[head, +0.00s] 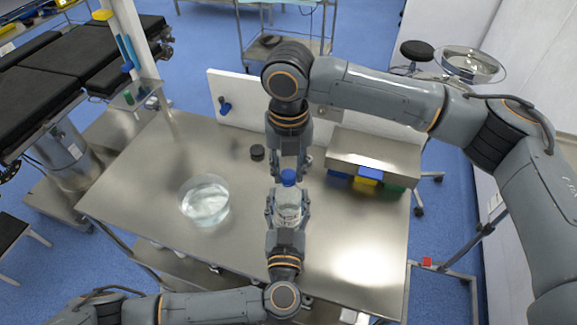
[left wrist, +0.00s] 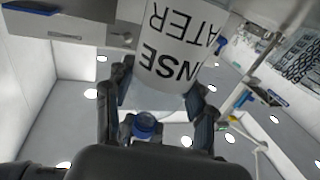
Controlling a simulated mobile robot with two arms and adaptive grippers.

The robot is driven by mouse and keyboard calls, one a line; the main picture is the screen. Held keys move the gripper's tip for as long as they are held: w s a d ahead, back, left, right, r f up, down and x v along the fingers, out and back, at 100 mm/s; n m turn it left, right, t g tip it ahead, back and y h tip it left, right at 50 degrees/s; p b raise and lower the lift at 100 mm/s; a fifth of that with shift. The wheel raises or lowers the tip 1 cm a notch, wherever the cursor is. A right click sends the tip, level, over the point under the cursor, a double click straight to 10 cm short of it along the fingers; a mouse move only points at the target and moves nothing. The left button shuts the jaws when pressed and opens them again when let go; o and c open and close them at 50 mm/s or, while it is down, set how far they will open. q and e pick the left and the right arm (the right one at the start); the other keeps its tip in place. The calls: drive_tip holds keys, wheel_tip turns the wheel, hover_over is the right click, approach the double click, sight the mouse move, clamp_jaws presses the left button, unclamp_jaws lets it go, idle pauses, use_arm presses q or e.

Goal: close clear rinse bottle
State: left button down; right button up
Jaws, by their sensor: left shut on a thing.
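The clear rinse bottle (head: 288,207) stands upright near the middle of the steel table. My left gripper (head: 287,205) is shut around its body from the near side. In the left wrist view the bottle's white label (left wrist: 180,45) appears upside down, with lettering partly readable as rinse water. A blue cap (head: 288,177) is at the bottle's top; it also shows in the left wrist view (left wrist: 145,125). Whether it is seated on the neck is unclear. My right gripper (head: 290,168) is at the cap from the far side, its fingers on either side; contact is hidden.
A glass bowl of clear liquid (head: 204,201) stands left of the bottle. A small black round object (head: 257,152) lies behind it. A steel box (head: 375,157) with blue, yellow and green pieces is at the right. The table's (head: 130,195) left part is clear.

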clamp_jaws()
